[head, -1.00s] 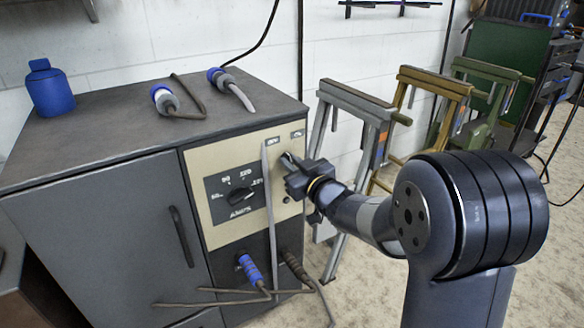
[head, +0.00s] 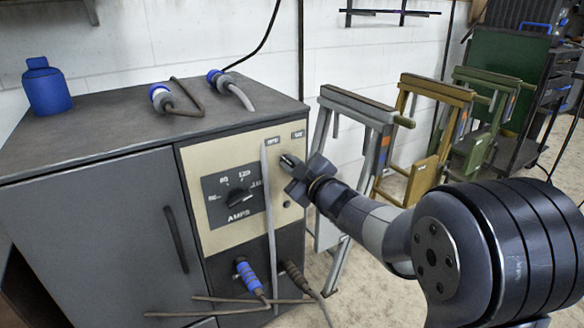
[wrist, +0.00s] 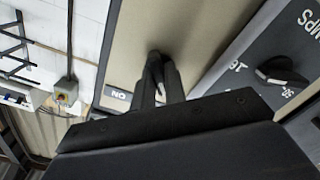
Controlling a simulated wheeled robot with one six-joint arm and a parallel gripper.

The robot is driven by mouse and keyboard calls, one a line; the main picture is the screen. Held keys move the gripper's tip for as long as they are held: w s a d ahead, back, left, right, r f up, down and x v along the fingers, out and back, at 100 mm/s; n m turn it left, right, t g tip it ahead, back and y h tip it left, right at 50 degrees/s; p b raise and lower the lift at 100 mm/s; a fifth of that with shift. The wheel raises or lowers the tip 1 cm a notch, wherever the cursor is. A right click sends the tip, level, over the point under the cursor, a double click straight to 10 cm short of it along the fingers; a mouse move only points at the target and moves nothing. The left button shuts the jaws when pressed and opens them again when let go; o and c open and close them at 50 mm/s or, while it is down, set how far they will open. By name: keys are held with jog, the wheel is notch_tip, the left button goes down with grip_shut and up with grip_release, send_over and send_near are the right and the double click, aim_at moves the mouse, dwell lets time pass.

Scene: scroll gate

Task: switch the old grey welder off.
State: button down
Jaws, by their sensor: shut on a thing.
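The old grey welder (head: 95,205) stands at the left with a beige front panel (head: 218,160). The panel has a black AMPS dial (head: 238,195), which also shows in the wrist view (wrist: 278,72), and two small labels at its top. My gripper (head: 287,161) is at the panel's upper right, below the labels. In the wrist view my gripper (wrist: 156,72) has its fingers close together against the panel, beside a white ON label (wrist: 118,94). It is shut on the power switch, which the fingers almost wholly hide; its position cannot be told.
A pale cable (head: 268,190) hangs down the panel just left of my gripper. Blue and brown plugs (head: 247,275) sit in the lower front. Metal trestles (head: 350,140) stand close at the right.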

dwell(0.3)
jog(key=c, duration=1.5)
grip_release()
jog(key=shift+o, duration=0.2)
jog(key=p+v, duration=0.2)
jog(key=v, duration=0.8)
jog(key=shift+s+d+p, duration=0.25)
jog(key=shift+s+p, duration=0.1)
jog(key=shift+p, duration=0.05)
